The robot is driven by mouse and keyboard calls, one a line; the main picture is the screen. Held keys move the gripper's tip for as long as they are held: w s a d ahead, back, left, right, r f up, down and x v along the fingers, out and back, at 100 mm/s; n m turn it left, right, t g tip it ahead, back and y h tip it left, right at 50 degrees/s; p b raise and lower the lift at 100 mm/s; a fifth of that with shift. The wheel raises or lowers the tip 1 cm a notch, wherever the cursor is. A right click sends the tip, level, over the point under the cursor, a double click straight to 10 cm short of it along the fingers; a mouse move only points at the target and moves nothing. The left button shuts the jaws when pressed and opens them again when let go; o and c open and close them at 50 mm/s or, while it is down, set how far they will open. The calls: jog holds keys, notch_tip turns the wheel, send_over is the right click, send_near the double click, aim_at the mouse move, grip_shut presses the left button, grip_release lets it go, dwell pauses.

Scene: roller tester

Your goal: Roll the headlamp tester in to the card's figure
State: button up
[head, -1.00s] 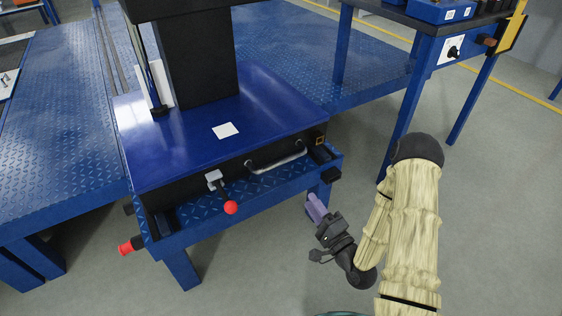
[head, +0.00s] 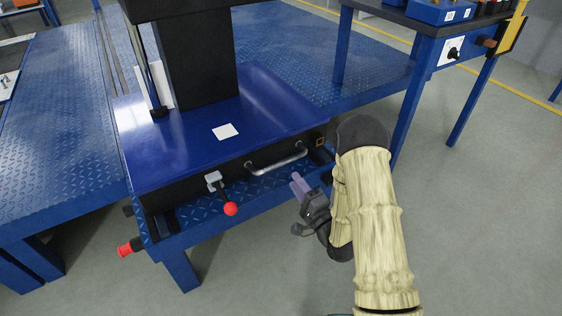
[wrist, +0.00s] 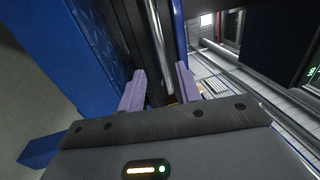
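The headlamp tester has a glossy blue base (head: 185,155) with a black column (head: 200,65) standing on it. On its dark front side are a silver bar handle (head: 277,160) and a lever with a red ball knob (head: 231,208). A small white card (head: 225,131) lies on the base; no figure is legible on it. My gripper (head: 298,184) has pale purple fingers and is just below and in front of the handle's right end. In the wrist view my gripper (wrist: 159,88) is open, and the metal bar of the handle (wrist: 160,45) appears between and beyond the fingers.
The tester sits on a blue tread-plate frame (head: 240,195) with a red-ended peg (head: 130,247) at its left. Blue platforms (head: 60,130) lie to the left and behind. A blue bench leg (head: 405,110) stands close right of my arm. Grey floor is free at right.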

aim_at(281, 162)
jog(key=b+x, duration=0.3)
jog(key=x, duration=0.5)
jog(key=shift+w+a, duration=0.1)
jog(key=shift+w+a+r, duration=0.2)
jog(key=shift+w+a, duration=0.1)
jog(key=shift+w, duration=0.15)
grip_shut()
